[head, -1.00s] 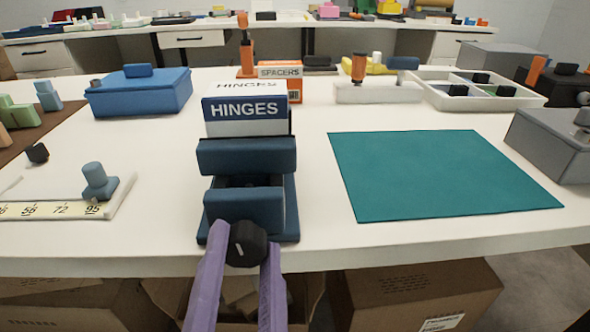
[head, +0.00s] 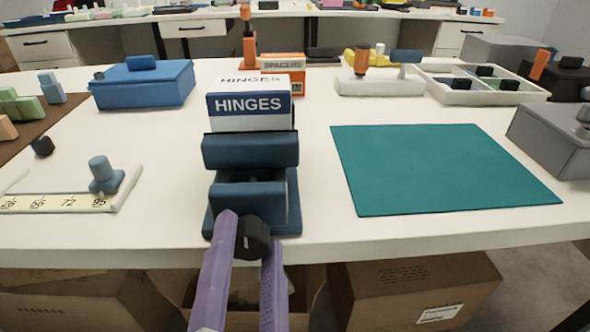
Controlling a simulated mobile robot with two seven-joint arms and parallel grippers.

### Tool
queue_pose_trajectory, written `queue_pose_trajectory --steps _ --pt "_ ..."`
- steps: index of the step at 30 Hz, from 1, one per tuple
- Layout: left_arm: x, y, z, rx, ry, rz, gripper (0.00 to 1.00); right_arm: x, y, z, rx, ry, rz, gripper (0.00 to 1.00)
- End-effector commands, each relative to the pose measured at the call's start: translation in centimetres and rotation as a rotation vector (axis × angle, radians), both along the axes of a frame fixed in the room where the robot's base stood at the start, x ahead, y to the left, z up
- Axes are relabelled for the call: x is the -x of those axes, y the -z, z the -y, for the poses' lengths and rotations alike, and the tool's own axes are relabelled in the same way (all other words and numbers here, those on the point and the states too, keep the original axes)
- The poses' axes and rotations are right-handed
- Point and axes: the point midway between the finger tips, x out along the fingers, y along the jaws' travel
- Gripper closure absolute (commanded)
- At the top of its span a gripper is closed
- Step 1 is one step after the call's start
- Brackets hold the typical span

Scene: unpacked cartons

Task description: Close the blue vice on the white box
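The blue vice (head: 250,150) stands near the table's front edge, its black knob (head: 253,238) facing me. The white box (head: 250,105), with a blue HINGES label, stands upright behind the vice's visible upper jaw block. That block hides the box's lower part, and I cannot tell whether it touches the box. The far side of the vice is mostly hidden behind the box. My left gripper (head: 251,232) has its purple fingers on both sides of the knob, closed on it and rolled, left finger higher than the right. My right gripper is not in view.
A teal mat (head: 440,168) lies flat to the right. A white scale slide (head: 70,198) lies to the left. A blue case (head: 143,85) and an orange SPACERS box (head: 288,77) stand farther back.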

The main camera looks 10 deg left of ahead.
Motion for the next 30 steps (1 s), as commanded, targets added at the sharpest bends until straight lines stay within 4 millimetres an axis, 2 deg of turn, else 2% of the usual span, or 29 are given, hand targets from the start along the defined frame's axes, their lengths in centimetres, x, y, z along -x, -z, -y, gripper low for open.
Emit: queue_pose_trajectory --steps 1,6,16,20,27,30 --pt "0.0 0.0 0.0 0.001 0.0 0.0 0.43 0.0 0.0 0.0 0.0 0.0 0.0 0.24" --pt "0.0 0.0 0.0 0.001 0.0 0.0 0.24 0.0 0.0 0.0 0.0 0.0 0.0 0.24" --pt "0.6 0.1 0.2 0.001 0.001 -0.003 0.24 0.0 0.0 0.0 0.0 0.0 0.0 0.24" --pt "2.6 0.2 0.7 0.001 0.003 -0.006 0.24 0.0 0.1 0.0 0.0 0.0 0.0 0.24" --pt "7.3 0.2 2.1 0.001 0.002 -0.005 0.24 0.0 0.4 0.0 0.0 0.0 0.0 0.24" --pt "8.6 0.1 2.5 0.002 0.001 -0.002 0.24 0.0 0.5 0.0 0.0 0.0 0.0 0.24"
